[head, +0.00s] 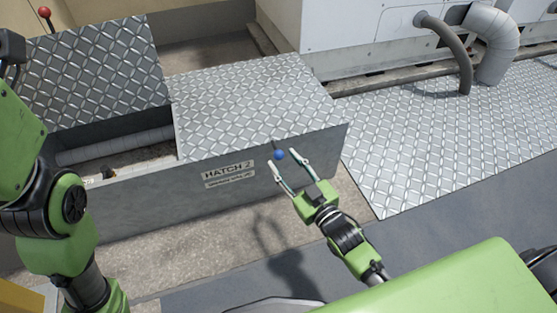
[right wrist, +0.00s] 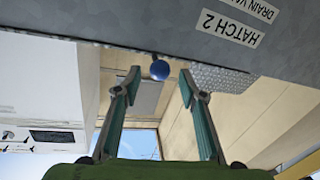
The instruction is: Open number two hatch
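The number two hatch has a closed diamond-plate lid (head: 245,100) on a grey metal box. A label reading "HATCH 2" (head: 228,172) is on its front face, and the label also shows upside down in the right wrist view (right wrist: 230,28). A small blue ball knob (head: 280,155) sticks out at the front near the lid's edge. It also shows in the right wrist view (right wrist: 159,70). My right gripper (head: 291,163) is open, with its fingers on either side of the knob and apart from it. My left arm is at the left; its gripper is out of view.
Another diamond-plate lid (head: 95,72) stands raised at the left, with a red ball knob (head: 44,12) at its top. Below it an open bay shows a pipe (head: 115,147). A diamond-plate walkway (head: 450,130) and a hose (head: 455,55) lie to the right.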

